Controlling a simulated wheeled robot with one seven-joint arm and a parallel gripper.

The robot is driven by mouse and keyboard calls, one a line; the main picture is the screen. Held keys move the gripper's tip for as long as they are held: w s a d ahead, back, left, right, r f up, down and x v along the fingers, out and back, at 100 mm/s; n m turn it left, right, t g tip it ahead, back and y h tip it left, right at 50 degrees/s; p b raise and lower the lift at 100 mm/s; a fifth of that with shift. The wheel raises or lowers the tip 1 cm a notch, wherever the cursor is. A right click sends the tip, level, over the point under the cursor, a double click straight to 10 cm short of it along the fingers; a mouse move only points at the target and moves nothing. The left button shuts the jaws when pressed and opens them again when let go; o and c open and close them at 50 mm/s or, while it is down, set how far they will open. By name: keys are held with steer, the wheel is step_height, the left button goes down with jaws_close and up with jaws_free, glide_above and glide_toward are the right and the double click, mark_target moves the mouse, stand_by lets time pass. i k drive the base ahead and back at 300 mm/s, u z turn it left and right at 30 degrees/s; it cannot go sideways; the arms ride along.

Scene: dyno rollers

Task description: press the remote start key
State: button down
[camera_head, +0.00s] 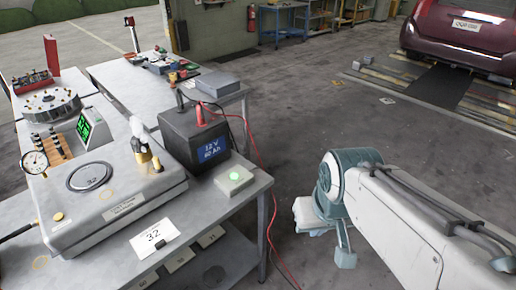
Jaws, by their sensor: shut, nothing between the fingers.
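A small pale box (235,181) with a round lit green button (235,176) sits at the right front corner of the metal bench (205,220). It looks like the remote start key, though no label on it can be read. My gripper (345,259) hangs past the bench's right edge, over the floor, to the right of and apart from the box. It is shut and empty. My arm's wrist partly hides its upper part.
A black 12 V battery (194,142) with a red clamp (200,112) stands just behind the box. Red cables (268,215) hang beside the bench. A grey unit (117,198) with a gauge (35,162) fills the left.

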mark_target(234, 176)
steer(key=u, duration=0.05)
steer(key=i, duration=0.8)
steer(key=u, duration=0.65)
